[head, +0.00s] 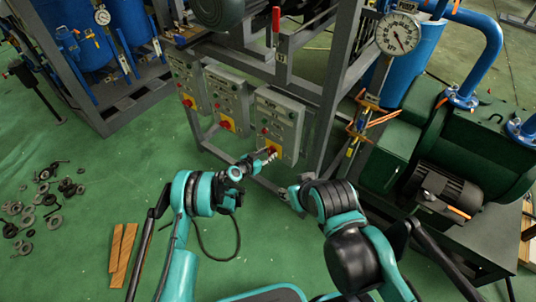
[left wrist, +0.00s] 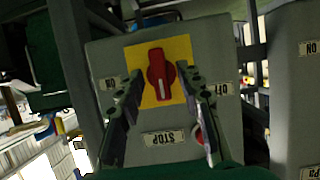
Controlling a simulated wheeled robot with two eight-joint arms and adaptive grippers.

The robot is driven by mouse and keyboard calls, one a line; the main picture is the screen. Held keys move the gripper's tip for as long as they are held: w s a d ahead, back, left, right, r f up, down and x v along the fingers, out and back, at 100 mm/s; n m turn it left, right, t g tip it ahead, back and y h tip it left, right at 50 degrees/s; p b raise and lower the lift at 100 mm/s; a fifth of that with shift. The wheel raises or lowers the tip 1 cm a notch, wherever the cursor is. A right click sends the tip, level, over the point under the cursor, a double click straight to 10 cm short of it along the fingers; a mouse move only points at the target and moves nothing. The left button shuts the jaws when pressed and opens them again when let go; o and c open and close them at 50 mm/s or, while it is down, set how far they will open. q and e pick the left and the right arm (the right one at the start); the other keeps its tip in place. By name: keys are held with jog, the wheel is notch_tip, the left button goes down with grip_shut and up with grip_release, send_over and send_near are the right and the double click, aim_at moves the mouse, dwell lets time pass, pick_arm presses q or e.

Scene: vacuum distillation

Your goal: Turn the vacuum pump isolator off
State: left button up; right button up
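The isolator is a red rotary knob (left wrist: 160,75) on a yellow plate (left wrist: 180,50) on a grey control box. Its handle stands lengthwise in the left wrist view, with its white mark toward the gripper. An OFF label (left wrist: 222,88) lies to its right and a partly hidden label to its left. In the head view this is the rightmost box (head: 277,118), the knob partly hidden. My left gripper (left wrist: 165,100) is open, with one finger on each side of the knob, apart from it. It reaches the box's lower part in the head view (head: 268,155). My right gripper (head: 290,192) is small and unclear.
Two similar boxes (head: 228,97) (head: 187,80) with yellow plates hang to the left on the same frame. A steel post (head: 335,80) stands right of the box, near a pressure gauge (head: 399,34) and green pump (head: 455,145). Loose parts and planks lie on the floor.

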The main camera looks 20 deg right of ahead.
pick_arm(q)
jog(key=v, duration=1.2)
jog(key=shift+w, duration=0.1)
jog(key=s+a+r+n+y, duration=0.2)
jog(key=s+a+r+y, duration=0.15)
jog(key=a+r, duration=0.55)
jog(key=s+a+r+n+y, duration=0.25)
jog(key=s+a+r, duration=0.2)
jog(key=r, duration=0.85)
jog(key=s+a+r+n+y, duration=0.1)
jog(key=s+a+n+y, duration=0.1)
jog(key=s+a, duration=0.6)
jog(key=s+a+r+n+g+y, duration=0.1)
jog(key=s+a+r+n+y, duration=0.1)
jog(key=s+a, duration=0.6)
jog(key=s+n, duration=0.1)
jog(key=s, duration=0.5)
jog(key=shift+r+n+y, duration=0.15)
jog(key=shift+n+y, duration=0.15)
jog(key=shift+n, duration=0.05)
